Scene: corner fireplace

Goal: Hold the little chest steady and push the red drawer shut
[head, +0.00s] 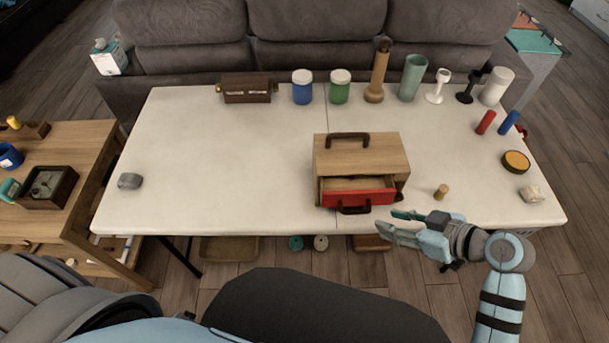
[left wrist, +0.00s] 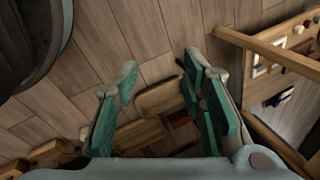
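The little chest (head: 335,158) is a light wooden box with a dark handle on top, standing upright near the table's front edge, right of the middle. Its red drawer (head: 331,198) is pulled partly out toward me, with a dark handle (head: 354,209) on its front; the bare inside shows. My right gripper (head: 386,220) is open and empty, just right of the drawer front near the table edge, apart from it. My left gripper (left wrist: 160,95) is open and empty in the left wrist view, with floor behind it. It does not show in the head view.
A small cork-like peg (head: 441,192) stands right of the chest. Jars, cups and a bottle (head: 376,78) line the back edge. Red and blue cylinders (head: 485,122) and a round yellow-topped tin (head: 515,162) are at right.

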